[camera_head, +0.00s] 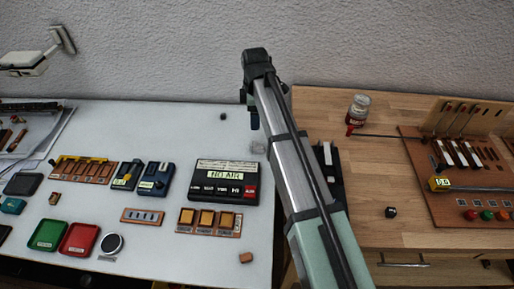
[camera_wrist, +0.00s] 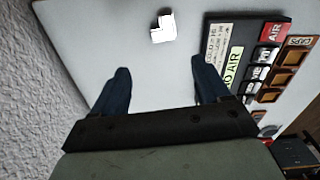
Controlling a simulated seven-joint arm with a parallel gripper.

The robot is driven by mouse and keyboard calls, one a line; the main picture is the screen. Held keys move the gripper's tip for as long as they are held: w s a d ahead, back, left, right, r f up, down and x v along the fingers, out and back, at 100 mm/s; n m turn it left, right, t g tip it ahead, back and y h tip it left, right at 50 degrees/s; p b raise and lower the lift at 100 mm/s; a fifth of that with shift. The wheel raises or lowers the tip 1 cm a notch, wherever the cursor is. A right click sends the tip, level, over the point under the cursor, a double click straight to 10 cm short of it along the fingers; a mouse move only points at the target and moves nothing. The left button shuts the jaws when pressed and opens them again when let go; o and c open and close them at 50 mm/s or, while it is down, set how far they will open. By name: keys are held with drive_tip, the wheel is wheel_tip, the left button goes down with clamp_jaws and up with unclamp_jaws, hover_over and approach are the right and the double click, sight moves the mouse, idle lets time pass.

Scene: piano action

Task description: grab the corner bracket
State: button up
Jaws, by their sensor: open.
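The corner bracket (camera_wrist: 163,28) is a small white L-shaped piece lying on the white table top, near the top of the wrist view. In the head view a pale, faint shape beside my arm (camera_head: 257,148) appears to be the same piece. My gripper (camera_wrist: 163,73) is open, with two dark blue fingers apart and nothing between them. The bracket lies beyond the fingertips, roughly in line with the gap and not touched. In the head view my gripper (camera_head: 254,122) is over the back right of the white table, mostly hidden by my arm.
The black "NO AIR" panel (camera_head: 224,182) stands close to the bracket; it also shows right in the wrist view (camera_wrist: 240,65). A small dark cube (camera_head: 223,116) lies towards the wall. A wooden bench (camera_head: 350,210) with a jar (camera_head: 358,110) adjoins on the right.

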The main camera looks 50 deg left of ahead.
sight(254, 145)
drive_tip(key=f, duration=1.3)
drive_tip(key=shift+s+f, duration=0.35)
drive_tip(key=shift+f, duration=0.05)
drive_tip(key=c, duration=1.1)
